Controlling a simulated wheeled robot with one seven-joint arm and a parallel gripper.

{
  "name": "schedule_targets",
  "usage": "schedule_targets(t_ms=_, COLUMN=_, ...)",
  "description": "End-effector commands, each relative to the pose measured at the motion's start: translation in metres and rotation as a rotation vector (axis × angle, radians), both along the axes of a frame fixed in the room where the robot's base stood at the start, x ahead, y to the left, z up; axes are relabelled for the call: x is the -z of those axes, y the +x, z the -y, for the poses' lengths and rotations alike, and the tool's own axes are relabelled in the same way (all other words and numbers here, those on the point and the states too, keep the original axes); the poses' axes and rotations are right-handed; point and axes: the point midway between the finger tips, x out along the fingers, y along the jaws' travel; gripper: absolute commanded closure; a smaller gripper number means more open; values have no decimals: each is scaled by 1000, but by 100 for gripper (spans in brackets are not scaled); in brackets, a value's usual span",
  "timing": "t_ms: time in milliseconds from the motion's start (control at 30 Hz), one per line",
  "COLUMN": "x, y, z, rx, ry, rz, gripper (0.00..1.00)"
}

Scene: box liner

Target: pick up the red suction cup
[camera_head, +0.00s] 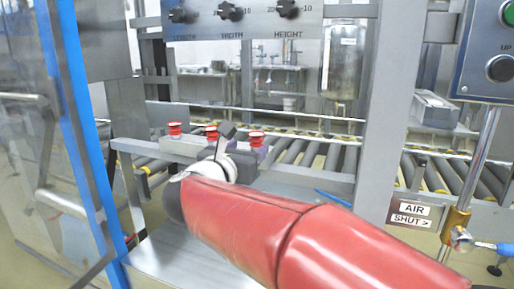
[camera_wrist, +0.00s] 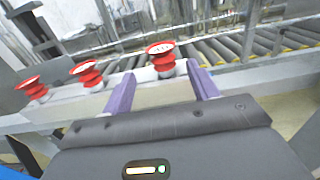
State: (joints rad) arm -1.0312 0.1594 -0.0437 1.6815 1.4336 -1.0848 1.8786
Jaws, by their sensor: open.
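Three red suction cups stand in a row on a grey bar, each on a pale base. In the head view they are the left cup (camera_head: 175,128), the middle cup (camera_head: 211,131) and the right cup (camera_head: 257,138). The wrist view shows them as the left (camera_wrist: 32,87), middle (camera_wrist: 87,73) and right cup (camera_wrist: 160,58). My gripper (camera_wrist: 161,70) is open, with its two purple fingers apart. The right cup appears between the fingertips in the wrist view; I cannot tell whether it is within their reach. In the head view my red-sleeved arm partly hides the gripper.
A roller conveyor (camera_head: 330,154) runs behind the bar. A grey upright post (camera_head: 379,100) stands to the right, and a clear door with a blue edge (camera_head: 75,110) to the left. A panel with knobs (camera_head: 235,20) hangs above.

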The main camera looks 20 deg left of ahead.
Motion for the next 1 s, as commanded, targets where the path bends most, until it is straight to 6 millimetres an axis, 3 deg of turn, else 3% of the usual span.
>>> schedule_targets(t_ms=300, x=-9, y=43, z=9, rx=0, ry=-2, rz=2, gripper=41)
schedule_targets(t_ms=600, x=-8, y=48, z=10, rx=-1, ry=-2, rz=2, gripper=41)
schedule_targets(t_ms=900, x=-8, y=48, z=10, rx=-1, ry=-2, rz=2, gripper=80)
schedule_targets(t_ms=1000, x=-8, y=48, z=10, rx=-1, ry=-2, rz=2, gripper=89)
